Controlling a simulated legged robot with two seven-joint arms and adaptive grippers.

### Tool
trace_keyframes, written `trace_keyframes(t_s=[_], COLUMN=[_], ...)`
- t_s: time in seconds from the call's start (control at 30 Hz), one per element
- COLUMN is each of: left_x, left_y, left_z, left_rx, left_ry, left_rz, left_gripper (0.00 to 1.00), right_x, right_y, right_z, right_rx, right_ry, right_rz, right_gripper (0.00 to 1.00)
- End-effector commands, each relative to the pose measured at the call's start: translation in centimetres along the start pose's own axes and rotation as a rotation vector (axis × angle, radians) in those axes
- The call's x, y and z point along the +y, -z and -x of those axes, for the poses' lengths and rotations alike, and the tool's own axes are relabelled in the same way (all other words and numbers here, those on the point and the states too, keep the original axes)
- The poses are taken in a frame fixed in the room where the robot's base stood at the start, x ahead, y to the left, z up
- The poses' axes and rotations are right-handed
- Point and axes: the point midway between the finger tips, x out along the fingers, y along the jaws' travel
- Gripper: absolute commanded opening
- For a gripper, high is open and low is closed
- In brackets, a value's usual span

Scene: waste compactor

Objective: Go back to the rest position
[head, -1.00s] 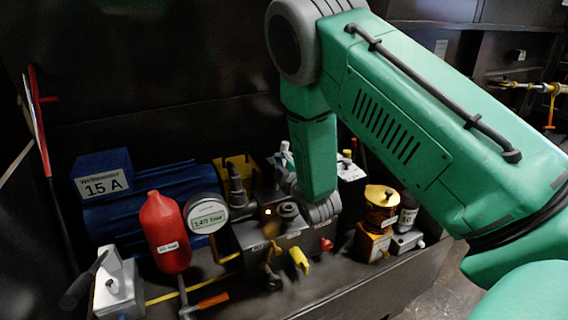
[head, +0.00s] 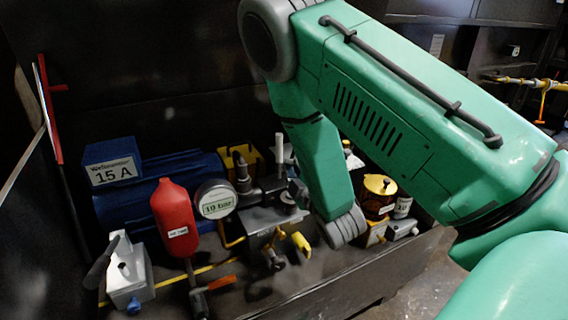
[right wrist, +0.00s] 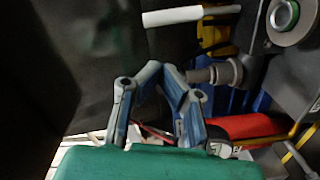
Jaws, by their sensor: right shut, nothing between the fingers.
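My right arm comes in from the right in the head view. Its green forearm slants down to a grey wrist joint in front of the machine. My right gripper (right wrist: 170,72) shows in the right wrist view with its blue-grey fingers closed together and nothing between them. In the head view the gripper is mostly hidden; a small grey part shows beside the forearm, close to the valve block (head: 270,220). A white lever (head: 280,150) stands up behind it; a white bar (right wrist: 190,15) shows above the fingers in the right wrist view. My left gripper is not in view.
A red bottle (head: 174,222), a round gauge (head: 215,200), a blue motor with a 15 A box (head: 110,165) and a white switch box (head: 130,275) stand left. A brass-topped container (head: 379,188) is right of my wrist. The dark front wall (head: 340,285) edges the machine.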

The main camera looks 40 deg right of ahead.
Motion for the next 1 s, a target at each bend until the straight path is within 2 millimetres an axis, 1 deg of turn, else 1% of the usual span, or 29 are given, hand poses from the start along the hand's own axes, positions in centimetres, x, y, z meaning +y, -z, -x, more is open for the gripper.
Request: trace_keyframes(t_s=[0.13,0.27,0.3,0.37,0.47,0.5,0.57,0.6,0.67,0.7,0.77,0.8,0.9,1.0], left_x=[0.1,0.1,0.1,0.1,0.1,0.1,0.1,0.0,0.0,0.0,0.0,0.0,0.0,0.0], left_y=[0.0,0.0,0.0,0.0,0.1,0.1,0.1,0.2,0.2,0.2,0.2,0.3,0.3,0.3], left_z=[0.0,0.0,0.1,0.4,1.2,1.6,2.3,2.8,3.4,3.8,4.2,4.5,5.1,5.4], left_rx=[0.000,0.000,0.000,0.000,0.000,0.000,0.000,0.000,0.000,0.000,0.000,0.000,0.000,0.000], left_ry=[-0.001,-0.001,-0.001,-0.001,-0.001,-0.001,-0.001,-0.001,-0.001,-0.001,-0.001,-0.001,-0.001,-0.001], left_rz=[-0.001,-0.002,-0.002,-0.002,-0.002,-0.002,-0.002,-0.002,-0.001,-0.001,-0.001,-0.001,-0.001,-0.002], left_gripper=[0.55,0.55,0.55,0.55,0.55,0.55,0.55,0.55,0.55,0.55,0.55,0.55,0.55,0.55], right_x=[-0.1,-0.2,-0.5,-1.5,-5.2,-7.2,-10.5,-12.6,-15.3,-16.8,-18.6,-19.4,-20.6,-21.0], right_y=[-0.7,-0.6,-0.5,-0.5,-0.7,-0.9,-1.3,-1.6,-2.0,-2.2,-2.5,-2.6,-2.7,-2.7], right_z=[-0.1,-0.1,0.1,0.6,2.7,4.1,6.9,9.2,12.8,15.4,19.2,21.6,26.5,29.9], right_rx=[-0.004,-0.005,-0.010,-0.029,-0.104,-0.154,-0.250,-0.325,-0.447,-0.533,-0.659,-0.740,-0.913,-1.033], right_ry=[0.001,0.005,0.019,0.065,0.222,0.307,0.444,0.537,0.664,0.743,0.842,0.897,1.000,1.057], right_rz=[-0.005,-0.008,-0.016,-0.047,-0.160,-0.221,-0.321,-0.388,-0.478,-0.530,-0.594,-0.627,-0.680,-0.703], right_gripper=[0.00,0.00,0.00,0.00,0.00,0.00,0.00,0.00,0.00,0.00,0.00,0.00,0.00,0.00])
